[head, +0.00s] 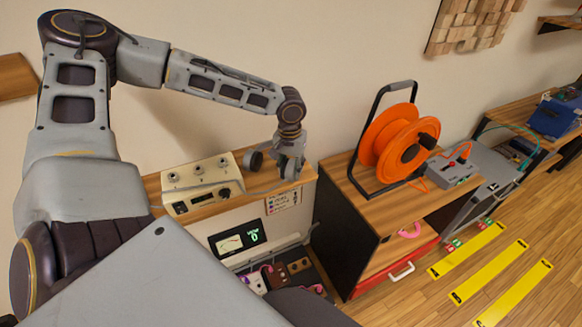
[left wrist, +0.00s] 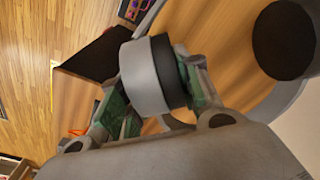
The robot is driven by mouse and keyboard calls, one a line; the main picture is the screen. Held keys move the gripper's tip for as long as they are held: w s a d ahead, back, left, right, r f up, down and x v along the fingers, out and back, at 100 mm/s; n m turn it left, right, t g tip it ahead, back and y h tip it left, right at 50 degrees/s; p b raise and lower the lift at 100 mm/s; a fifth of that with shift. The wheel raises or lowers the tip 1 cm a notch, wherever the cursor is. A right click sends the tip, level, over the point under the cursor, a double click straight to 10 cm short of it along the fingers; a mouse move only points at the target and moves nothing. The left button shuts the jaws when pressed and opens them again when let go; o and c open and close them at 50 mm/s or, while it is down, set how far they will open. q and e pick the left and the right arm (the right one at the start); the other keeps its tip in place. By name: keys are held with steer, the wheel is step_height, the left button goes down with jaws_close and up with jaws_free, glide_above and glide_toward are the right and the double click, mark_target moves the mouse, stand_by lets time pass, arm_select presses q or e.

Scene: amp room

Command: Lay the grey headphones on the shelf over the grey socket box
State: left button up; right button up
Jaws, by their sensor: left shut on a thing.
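My left gripper (head: 291,165) is shut on one ear cup of the grey headphones (left wrist: 150,80), at the right end of the wooden cabinet top. In the left wrist view, this cup, grey with a dark pad, sits between the green finger pads. The other cup (left wrist: 285,38) shows its dark pad at upper right; in the head view a cup (head: 253,160) shows left of the gripper. I cannot tell whether the headphones touch the wood. A grey box (head: 458,168) with an orange lead sits right of the cable reel. One wall shelf (head: 560,22) shows at upper right. My right gripper is out of view.
A cream amplifier (head: 195,187) stands left of the headphones. An orange cable reel (head: 395,140) on a black frame stands on the neighbouring cabinet. Another wooden shelf (head: 15,78) is at the left edge. Yellow strips (head: 490,270) lie on the floor.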

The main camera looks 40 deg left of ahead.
arm_select(q)
steer(key=shift+f, duration=0.1)
steer(key=o, duration=1.3)
steer(key=shift+c, duration=0.2)
steer(key=shift+r, duration=0.2)
steer(key=shift+s+d+r, duration=0.1)
steer(key=shift+s+r, duration=0.1)
steer(key=shift+r, duration=2.7)
steer(key=shift+s+r, duration=0.2)
steer(key=shift+r, duration=2.7)
steer(key=shift+s+d+f, duration=0.1)
